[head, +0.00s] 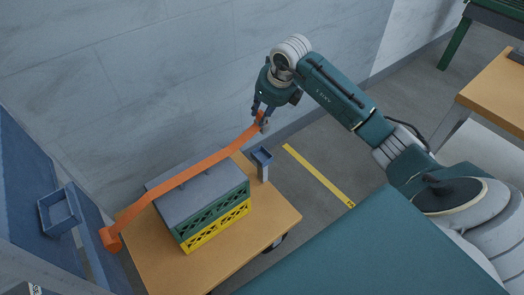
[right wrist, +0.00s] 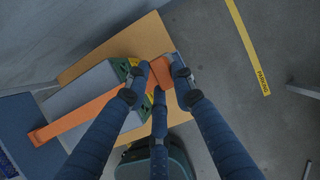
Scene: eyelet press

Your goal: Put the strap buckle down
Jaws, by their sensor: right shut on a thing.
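My right gripper (head: 260,115) is shut on the end of an orange strap (head: 205,165), above the far corner of the cart. The strap buckle is at this held end; the fingers mostly hide it, and its outline is too small to make out. In the right wrist view the gripper (right wrist: 161,80) has its fingers around the orange end. The strap (right wrist: 88,114) slopes down from the gripper across the grey top of the stacked crates (head: 205,195), and its other end hangs past the cart's left edge. My left gripper is not in view.
The crates, green over yellow, stand on a wooden-topped cart (head: 270,230). A small blue holder on a post (head: 262,158) stands at the cart's far right, just below the gripper. A blue tray (head: 58,212) is at left. A wall is behind; floor with a yellow line (head: 318,174) lies right.

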